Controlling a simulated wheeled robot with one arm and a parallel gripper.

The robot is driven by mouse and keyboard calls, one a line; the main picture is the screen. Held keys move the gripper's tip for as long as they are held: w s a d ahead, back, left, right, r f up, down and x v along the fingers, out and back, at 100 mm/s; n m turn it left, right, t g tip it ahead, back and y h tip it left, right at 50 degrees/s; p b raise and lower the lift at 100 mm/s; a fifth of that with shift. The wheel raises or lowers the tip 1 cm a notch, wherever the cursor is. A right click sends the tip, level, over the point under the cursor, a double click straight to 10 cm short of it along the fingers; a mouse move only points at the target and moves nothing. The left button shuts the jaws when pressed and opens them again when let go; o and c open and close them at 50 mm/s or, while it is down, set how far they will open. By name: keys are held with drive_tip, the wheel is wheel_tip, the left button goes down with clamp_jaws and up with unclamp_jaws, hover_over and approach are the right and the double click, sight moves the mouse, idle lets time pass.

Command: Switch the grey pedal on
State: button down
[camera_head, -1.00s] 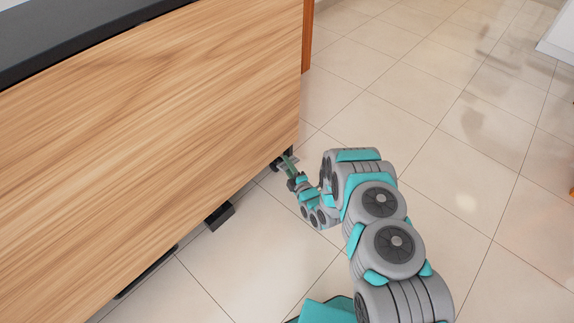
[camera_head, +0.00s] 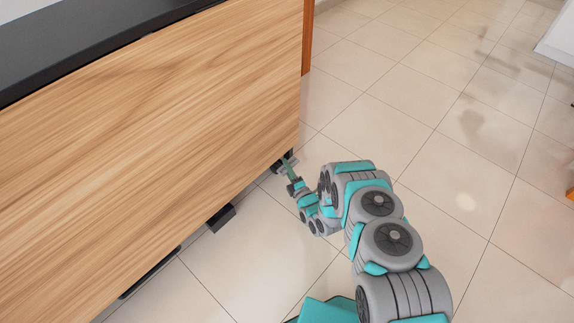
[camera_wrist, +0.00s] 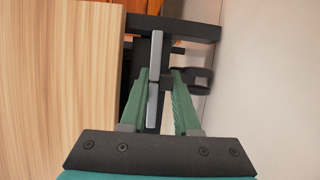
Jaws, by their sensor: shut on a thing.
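The grey pedal (camera_wrist: 156,48) is a narrow light-grey bar in the wrist view, beside the black frame under the wooden panel's end. My gripper (camera_wrist: 161,78) has its two green fingers on either side of the bar's lower part and is shut on it. In the head view my gripper (camera_head: 288,165) reaches the low corner of the wooden panel, close to the floor. The pedal is very small there and partly hidden by the fingers.
The big wooden panel (camera_head: 160,130) with a black top (camera_head: 100,35) fills the left. A black foot (camera_head: 221,217) sticks out under its lower edge. An orange-brown post (camera_head: 307,35) stands behind the panel.

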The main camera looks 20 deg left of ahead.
drive_tip(key=shift+n+t+y+p, duration=0.3)
drive_tip(key=shift+n+p, duration=0.35)
drive_tip(key=shift+n, duration=0.45)
drive_tip(key=c, duration=0.6)
unclamp_jaws()
drive_tip(key=shift+c, duration=0.2)
drive_tip(key=shift+f, duration=0.1)
drive_tip(key=v, duration=0.8)
drive_tip(key=shift+p, duration=0.35)
